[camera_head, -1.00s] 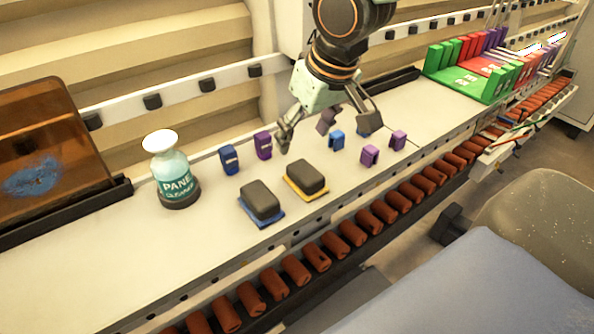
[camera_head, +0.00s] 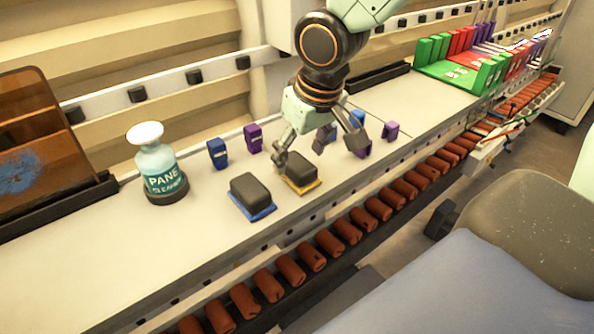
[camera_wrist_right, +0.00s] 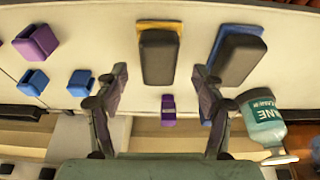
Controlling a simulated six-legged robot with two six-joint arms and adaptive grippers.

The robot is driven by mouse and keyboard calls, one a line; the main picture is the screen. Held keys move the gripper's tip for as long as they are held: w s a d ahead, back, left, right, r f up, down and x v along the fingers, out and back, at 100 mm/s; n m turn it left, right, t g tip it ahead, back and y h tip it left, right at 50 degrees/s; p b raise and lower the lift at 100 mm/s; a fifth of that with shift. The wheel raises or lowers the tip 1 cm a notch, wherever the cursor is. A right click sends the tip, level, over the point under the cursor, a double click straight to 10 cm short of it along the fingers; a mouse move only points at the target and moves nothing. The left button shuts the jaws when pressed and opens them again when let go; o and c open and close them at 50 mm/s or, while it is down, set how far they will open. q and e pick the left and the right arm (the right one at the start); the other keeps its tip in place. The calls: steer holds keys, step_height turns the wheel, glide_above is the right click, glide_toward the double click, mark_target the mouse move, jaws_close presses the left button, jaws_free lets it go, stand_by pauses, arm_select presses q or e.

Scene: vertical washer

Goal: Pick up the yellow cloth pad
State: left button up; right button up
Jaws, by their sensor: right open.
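The yellow cloth pad (camera_head: 302,174), a dark grey block on a yellow base, lies on the pale ledge. It also shows in the right wrist view (camera_wrist_right: 158,56), ahead of the gap between the fingers. My right gripper (camera_head: 318,150) is open and empty. In the head view one fingertip is close to the pad's upper left edge; I cannot tell whether it touches. The fingers also show in the right wrist view (camera_wrist_right: 158,92), on either side of the pad's line. My left gripper is not in view.
A similar blue-based pad (camera_head: 252,196) lies close to the left. Blue (camera_head: 217,154) and purple (camera_head: 253,138) clips stand behind, with more right of the gripper. A pane cleaner bottle (camera_head: 161,172) stands further left. Red-brown rolls (camera_head: 312,257) line the front edge.

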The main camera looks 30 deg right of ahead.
steer(key=shift+w+d+f, duration=0.1)
steer(key=shift+w+f, duration=0.2)
steer(key=shift+f, duration=0.2)
steer(key=shift+w+d+f, duration=0.1)
steer(key=shift+w+f, duration=0.15)
steer(key=shift+f, duration=0.25)
steer(key=shift+s+a+r, duration=0.25)
steer(key=shift+s, duration=0.1)
steer(key=c, duration=0.3)
steer(key=shift+w, duration=0.25)
steer(key=c, duration=0.5)
steer(key=shift+s, duration=0.15)
steer(key=c, duration=0.4)
